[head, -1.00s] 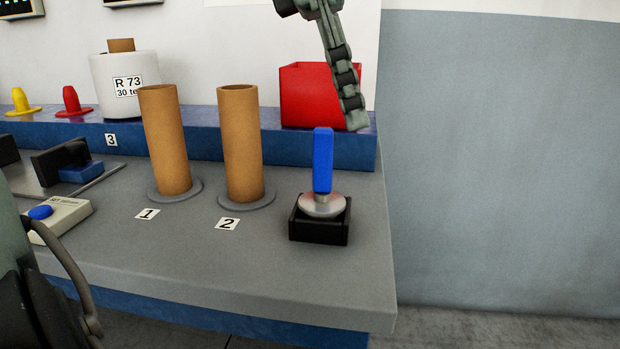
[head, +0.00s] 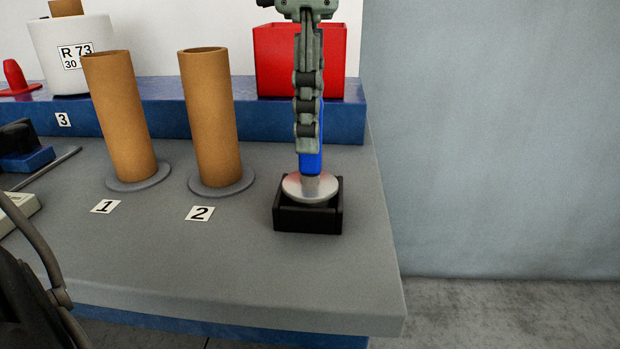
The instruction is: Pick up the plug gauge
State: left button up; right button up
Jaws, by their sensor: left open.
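The plug gauge stands upright in a black square holder (head: 308,219) near the table's right edge. Its blue handle (head: 311,163) points up, and its round metal disc (head: 303,187) sits at the top of the holder. My left gripper (head: 307,130) comes down from the top of the head view, fingers pointing down. One jointed finger shows in front of the handle and covers most of its upper part. The other finger is hidden. The gripper is open, and I cannot tell whether the finger touches the handle. My right gripper is out of view.
Two brown tubes (head: 125,125) (head: 212,125) stand on grey discs left of the holder, by labels 1 and 2. A red bin (head: 345,60) and a white bobbin (head: 75,75) are on the blue ledge (head: 165,110) behind. The tabletop in front is clear.

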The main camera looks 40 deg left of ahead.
pick_arm(q)
jog(key=shift+f, duration=0.85)
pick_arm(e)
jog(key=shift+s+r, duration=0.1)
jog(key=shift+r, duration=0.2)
pick_arm(q)
jog(key=shift+c, duration=0.3)
grip_shut()
notch_tip(320, 180, up, 9)
jog(key=shift+p, duration=0.6)
jog(key=shift+r, duration=0.55)
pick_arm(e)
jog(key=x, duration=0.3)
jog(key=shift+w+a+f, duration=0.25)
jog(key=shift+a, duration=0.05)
